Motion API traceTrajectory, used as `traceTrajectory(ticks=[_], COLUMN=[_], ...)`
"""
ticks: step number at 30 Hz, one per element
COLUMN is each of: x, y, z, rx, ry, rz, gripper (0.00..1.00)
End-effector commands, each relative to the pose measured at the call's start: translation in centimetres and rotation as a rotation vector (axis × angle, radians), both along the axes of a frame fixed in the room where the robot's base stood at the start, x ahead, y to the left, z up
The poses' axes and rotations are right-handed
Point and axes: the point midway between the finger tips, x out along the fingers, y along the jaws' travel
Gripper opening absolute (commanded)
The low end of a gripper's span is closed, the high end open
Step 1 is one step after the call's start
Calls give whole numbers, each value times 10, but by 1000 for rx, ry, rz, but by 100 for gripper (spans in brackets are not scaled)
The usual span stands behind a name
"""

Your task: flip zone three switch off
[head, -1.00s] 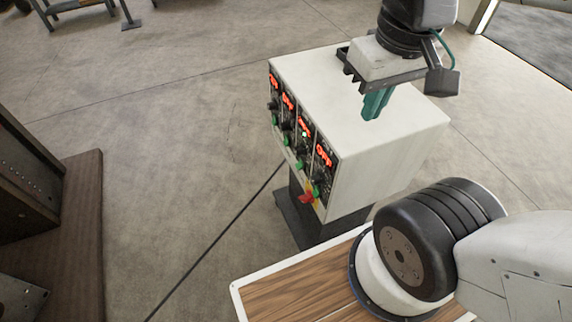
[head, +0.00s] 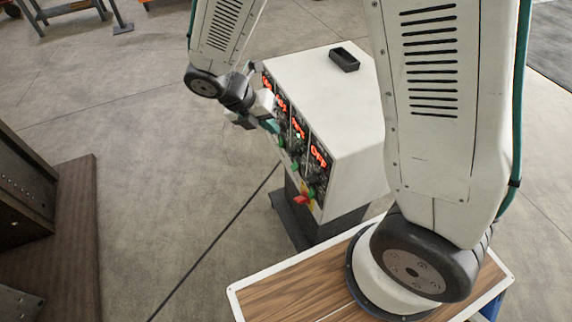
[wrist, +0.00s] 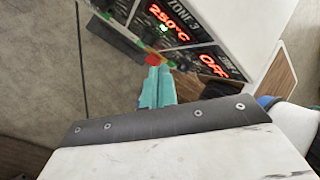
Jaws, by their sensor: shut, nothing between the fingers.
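The white controller box (head: 350,110) has a row of zone panels with red displays on its front-left face. The zone 3 panel (wrist: 180,28) reads 250°C with a green light lit in the wrist view. Its display also shows in the head view (head: 299,129). A green switch (head: 294,166) sits low under that display; its position is too small to tell. My gripper (head: 270,126) is in front of the panels, its teal fingers shut and empty. In the wrist view the teal fingertips (wrist: 155,75) point at the panel's lower part and hide some of it.
The zone 4 panel (wrist: 212,65) beside zone 3 reads OFF. A red switch (head: 304,199) sits at the box's lower front corner. A small dark tray (head: 344,59) lies on the box top. A dark cable (head: 215,243) crosses the floor. Open floor lies left of the box.

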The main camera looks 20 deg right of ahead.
Motion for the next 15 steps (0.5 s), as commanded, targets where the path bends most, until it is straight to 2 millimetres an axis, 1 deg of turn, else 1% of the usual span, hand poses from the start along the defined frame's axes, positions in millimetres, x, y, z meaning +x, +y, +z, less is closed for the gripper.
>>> traceTrajectory(ticks=[1, 3, 6, 10, 15], x=[4, 9, 13, 15, 15], y=[9, 19, 29, 36, 37], z=[-22, -44, -68, -85, -89], rx=[-20, -38, -58, -72, -74], ry=[72, 153, 243, 308, 325], rz=[120, 268, 426, 537, 568], gripper=[0, 0, 0, 0, 0])
